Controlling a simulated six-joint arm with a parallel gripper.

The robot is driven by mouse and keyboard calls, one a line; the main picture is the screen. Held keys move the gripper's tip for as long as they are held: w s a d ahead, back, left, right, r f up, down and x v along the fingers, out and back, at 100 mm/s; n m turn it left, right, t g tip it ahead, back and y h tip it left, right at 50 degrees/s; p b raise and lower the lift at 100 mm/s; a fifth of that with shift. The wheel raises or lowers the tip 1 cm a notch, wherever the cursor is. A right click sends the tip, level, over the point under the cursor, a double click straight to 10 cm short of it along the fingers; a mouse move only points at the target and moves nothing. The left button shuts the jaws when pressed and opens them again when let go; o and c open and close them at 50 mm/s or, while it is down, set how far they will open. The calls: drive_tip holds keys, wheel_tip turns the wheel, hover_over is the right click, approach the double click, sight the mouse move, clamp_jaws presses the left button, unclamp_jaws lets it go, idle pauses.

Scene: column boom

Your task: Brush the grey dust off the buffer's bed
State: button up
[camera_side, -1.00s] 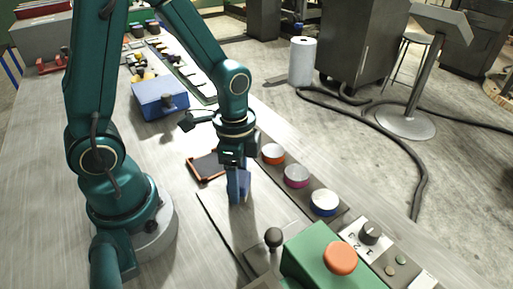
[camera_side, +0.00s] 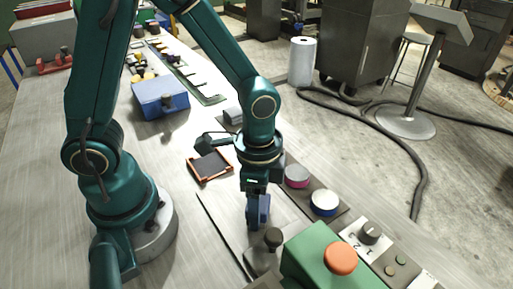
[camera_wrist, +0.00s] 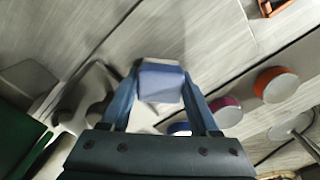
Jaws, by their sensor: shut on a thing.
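My gripper (camera_side: 257,212) is shut on a small block with a pale blue-white face (camera_wrist: 161,82), which shows between its fingers in the wrist view. I cannot tell whether this block is a brush. In the side view the gripper points down over the grey metal surface, beside a black ball knob (camera_side: 273,238) and a green housing (camera_side: 312,256) with an orange button. I cannot tell for certain which part is the buffer's bed. No grey dust can be made out. I cannot tell whether the held block touches the surface.
A row of round pots, including a magenta one (camera_side: 297,176) and a blue-rimmed one (camera_side: 324,202), stands to the right of the gripper. An orange-edged dark tray (camera_side: 210,165) and a blue box (camera_side: 160,97) lie further back. A dial panel (camera_side: 370,234) is at front right.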

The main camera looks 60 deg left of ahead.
sight(234, 186)
drive_tip(key=shift+a, duration=4.6)
wheel_tip(234, 186, up, 3)
drive_tip(key=shift+d+f, duration=0.1)
drive_tip(key=shift+r, duration=2.8)
